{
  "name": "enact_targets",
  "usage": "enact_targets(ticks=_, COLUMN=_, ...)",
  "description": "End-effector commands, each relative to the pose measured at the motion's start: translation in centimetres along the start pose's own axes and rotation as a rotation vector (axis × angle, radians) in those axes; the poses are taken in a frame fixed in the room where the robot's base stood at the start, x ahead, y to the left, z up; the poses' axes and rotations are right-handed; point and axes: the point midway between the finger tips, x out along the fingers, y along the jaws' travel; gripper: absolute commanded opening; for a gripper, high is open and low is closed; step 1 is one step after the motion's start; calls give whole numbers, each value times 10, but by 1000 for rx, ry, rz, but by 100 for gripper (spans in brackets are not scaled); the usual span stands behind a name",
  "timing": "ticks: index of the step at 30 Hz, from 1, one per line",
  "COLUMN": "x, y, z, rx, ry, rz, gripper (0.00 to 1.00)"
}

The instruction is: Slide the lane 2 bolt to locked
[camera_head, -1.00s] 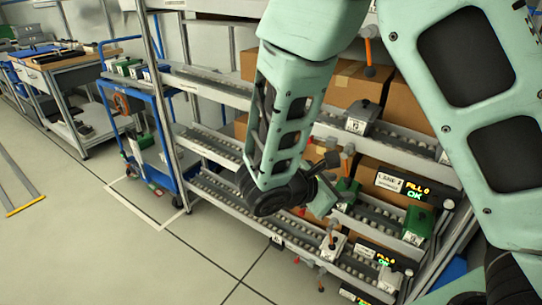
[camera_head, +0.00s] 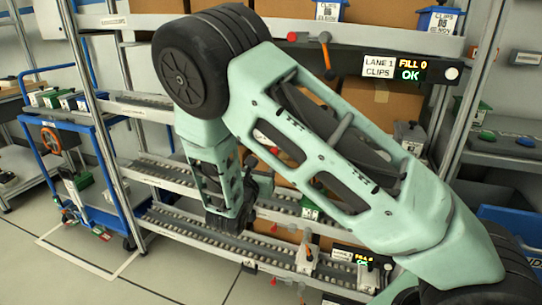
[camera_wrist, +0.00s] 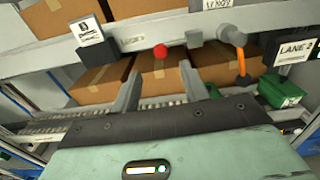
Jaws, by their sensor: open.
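The lane 2 bolt shows in the wrist view as a red round knob (camera_wrist: 159,51) on the grey shelf rail (camera_wrist: 60,61). A grey block (camera_wrist: 193,38) sits on the rail to the right of the knob. My gripper (camera_wrist: 160,69) is open and empty, and the knob appears between and just beyond its fingertips. I cannot tell how far the fingers are from the knob. The lane 2 sign (camera_wrist: 296,50) stands at the right. In the head view my arm covers much of the lane 2 area, and the fingers are not clear there.
An orange-handled lever (camera_wrist: 240,65) hangs right of the grey block. A label card (camera_wrist: 88,32) is on the rail at left. Cardboard boxes (camera_wrist: 160,75) stand behind, and a green bin (camera_wrist: 281,91) is at right. In the head view a blue cart (camera_head: 88,165) stands left.

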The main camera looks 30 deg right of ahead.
Motion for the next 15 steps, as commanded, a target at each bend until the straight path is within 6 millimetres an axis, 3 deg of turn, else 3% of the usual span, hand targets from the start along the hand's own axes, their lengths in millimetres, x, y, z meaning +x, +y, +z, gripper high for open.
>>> enact_targets(ticks=6, x=45, y=-1, z=0, rx=1, ry=0, rz=-4, gripper=45)
enact_targets(ticks=15, x=76, y=0, z=0, rx=0, ry=1, rz=-1, gripper=45)
